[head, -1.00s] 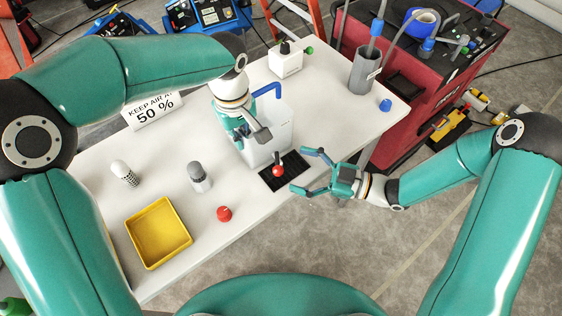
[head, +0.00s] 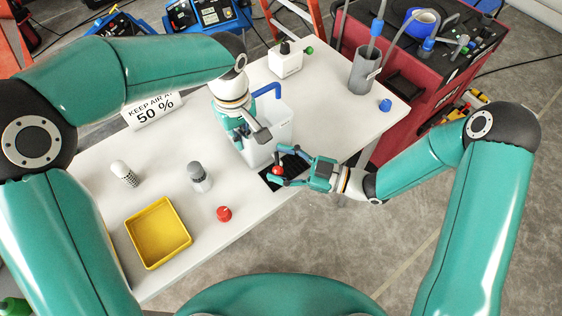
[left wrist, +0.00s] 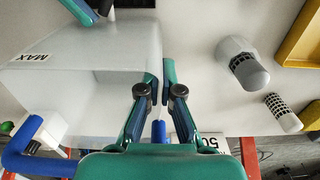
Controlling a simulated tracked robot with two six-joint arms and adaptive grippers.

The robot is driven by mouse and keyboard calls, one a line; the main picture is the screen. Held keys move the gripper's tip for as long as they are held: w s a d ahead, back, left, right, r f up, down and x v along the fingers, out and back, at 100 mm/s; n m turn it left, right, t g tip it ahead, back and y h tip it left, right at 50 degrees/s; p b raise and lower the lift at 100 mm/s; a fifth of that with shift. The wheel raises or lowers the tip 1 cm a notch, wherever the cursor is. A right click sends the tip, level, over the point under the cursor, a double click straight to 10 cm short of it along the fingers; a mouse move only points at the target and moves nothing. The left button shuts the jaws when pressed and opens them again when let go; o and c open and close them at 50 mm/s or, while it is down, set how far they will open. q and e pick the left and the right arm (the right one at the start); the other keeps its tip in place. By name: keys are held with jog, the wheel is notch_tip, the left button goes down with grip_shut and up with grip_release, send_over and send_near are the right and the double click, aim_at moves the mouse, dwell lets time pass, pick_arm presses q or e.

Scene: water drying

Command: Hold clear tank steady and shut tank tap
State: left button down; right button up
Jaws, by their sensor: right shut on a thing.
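The clear tank (head: 280,128), a whitish box with a blue pipe (head: 266,89) on it, stands upright on the white table. It also fills the left of the left wrist view, with a MAX mark (left wrist: 30,58). My left gripper (head: 243,140) is at its left side; in the left wrist view its fingers (left wrist: 160,82) close on the tank's wall. The red tap knob (head: 277,171) is at the tank's front, above a black mat (head: 294,162). My right gripper (head: 279,173) is shut on this knob, coming from the right. The tap's stem is mostly hidden.
An empty yellow tray (head: 158,232), a red cap (head: 224,213) and two capped cylinders (head: 200,180) (head: 124,174) lie left on the table (head: 180,150).

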jog(key=shift+s+a+m+t, duration=0.2)
jog(key=shift+a+m+t, duration=0.1)
jog(key=shift+t, duration=0.2)
jog(key=shift+c, duration=0.3)
pick_arm(q)
jog(key=shift+d, duration=0.1)
pick_arm(e)
jog(key=o, duration=1.1)
jog(key=shift+d, duration=0.1)
jog(key=shift+w+d, duration=0.1)
jog(key=shift+s+d, duration=0.2)
jog(key=shift+d, duration=0.35)
jog(key=v, duration=1)
jog(key=shift+s+d, duration=0.25)
jog(key=shift+d, duration=0.05)
pick_arm(q)
jog(key=c, duration=1.2)
grip_release()
jog(key=shift+c, duration=0.2)
